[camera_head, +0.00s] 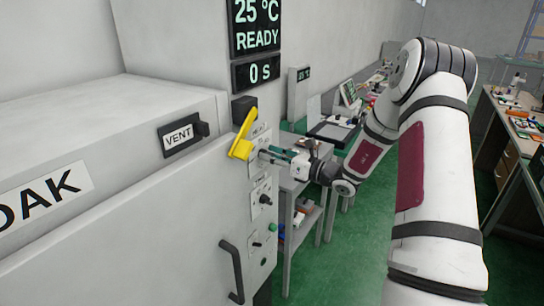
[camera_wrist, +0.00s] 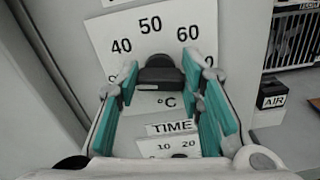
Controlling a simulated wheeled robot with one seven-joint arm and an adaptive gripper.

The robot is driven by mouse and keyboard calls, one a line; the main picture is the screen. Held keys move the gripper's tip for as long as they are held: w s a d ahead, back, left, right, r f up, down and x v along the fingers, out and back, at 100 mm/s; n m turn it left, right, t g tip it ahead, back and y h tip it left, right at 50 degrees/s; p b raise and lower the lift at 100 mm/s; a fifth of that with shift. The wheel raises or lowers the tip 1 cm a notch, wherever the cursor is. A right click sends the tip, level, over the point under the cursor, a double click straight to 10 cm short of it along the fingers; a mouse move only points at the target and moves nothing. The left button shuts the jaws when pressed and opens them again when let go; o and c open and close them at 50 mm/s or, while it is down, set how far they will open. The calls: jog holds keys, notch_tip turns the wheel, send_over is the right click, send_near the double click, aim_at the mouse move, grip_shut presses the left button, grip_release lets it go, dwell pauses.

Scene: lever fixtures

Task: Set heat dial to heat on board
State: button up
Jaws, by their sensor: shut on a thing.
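The heat dial (camera_wrist: 160,76) is a black knob on a white °C plate (camera_wrist: 158,30) marked 40, 50 and 60. It shows in the wrist view, upper centre. My gripper (camera_wrist: 160,88) has its teal-padded fingers on either side of the knob, shut on it. In the head view my gripper (camera_head: 272,154) reaches the panel (camera_head: 259,215) from the right, just below the yellow lever (camera_head: 243,136). There the fingers hide most of the dial. The knob's exact pointer setting cannot be made out.
A TIME dial (camera_head: 265,199) sits below on the same panel, with a green button (camera_head: 272,227) lower down. The display (camera_head: 256,25) above reads 25 °C READY, and the timer display (camera_head: 258,72) reads 0 S.

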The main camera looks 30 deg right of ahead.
jog(key=m, duration=0.6)
jog(key=shift+w+d+m+p, duration=0.1)
jog(key=shift+m+p, duration=0.2)
dwell(0.4)
jog(key=o, duration=1.2)
jog(key=shift+c, duration=0.2)
jog(key=v, duration=1.2)
jog(key=shift+f, duration=0.1)
